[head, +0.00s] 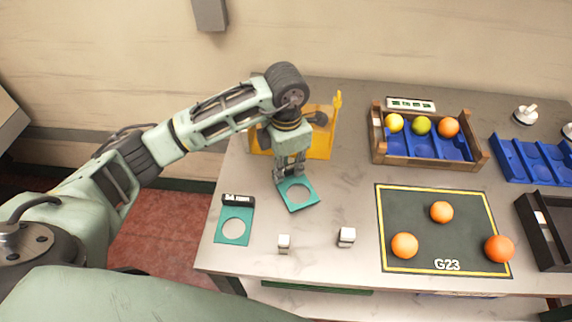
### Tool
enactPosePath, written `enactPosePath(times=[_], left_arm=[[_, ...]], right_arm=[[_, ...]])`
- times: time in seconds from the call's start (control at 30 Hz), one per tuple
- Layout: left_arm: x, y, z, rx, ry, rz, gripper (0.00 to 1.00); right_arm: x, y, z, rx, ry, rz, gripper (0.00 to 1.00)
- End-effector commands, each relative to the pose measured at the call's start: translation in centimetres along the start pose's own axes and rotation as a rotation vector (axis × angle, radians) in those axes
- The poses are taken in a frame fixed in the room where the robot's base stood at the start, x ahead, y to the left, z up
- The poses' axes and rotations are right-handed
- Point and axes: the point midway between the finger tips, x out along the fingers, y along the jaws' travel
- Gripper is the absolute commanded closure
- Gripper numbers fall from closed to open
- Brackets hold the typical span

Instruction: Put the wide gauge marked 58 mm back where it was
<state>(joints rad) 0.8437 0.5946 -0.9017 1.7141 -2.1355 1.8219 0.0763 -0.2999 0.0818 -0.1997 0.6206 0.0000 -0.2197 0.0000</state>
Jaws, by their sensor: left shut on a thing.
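My left gripper (290,176) is shut on a teal plate gauge (302,206) with a round hole, near the left part of the table. The marking of this held gauge is hidden from view. A second teal gauge (219,238) with a round hole and a black label block lies on the table to the left; its label is too small to read surely. A yellow stand (322,146) is behind my left gripper, partly hidden by my arm. My right gripper is not in view.
A dark mat (410,205) marked G23 bears three oranges. A wooden crate (428,163) with fruit stands behind it. Blue (515,163) and black (540,240) trays are at right.

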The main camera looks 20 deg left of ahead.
Motion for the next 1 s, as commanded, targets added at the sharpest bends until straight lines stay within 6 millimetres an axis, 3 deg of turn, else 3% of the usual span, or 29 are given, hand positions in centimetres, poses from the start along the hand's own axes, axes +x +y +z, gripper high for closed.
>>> enactPosePath(times=[1.0], left_arm=[[0.81, 0.03, 0.0, 0.0, 0.0, 0.0, 1.0]], right_arm=[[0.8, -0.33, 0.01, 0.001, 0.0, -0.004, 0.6]])
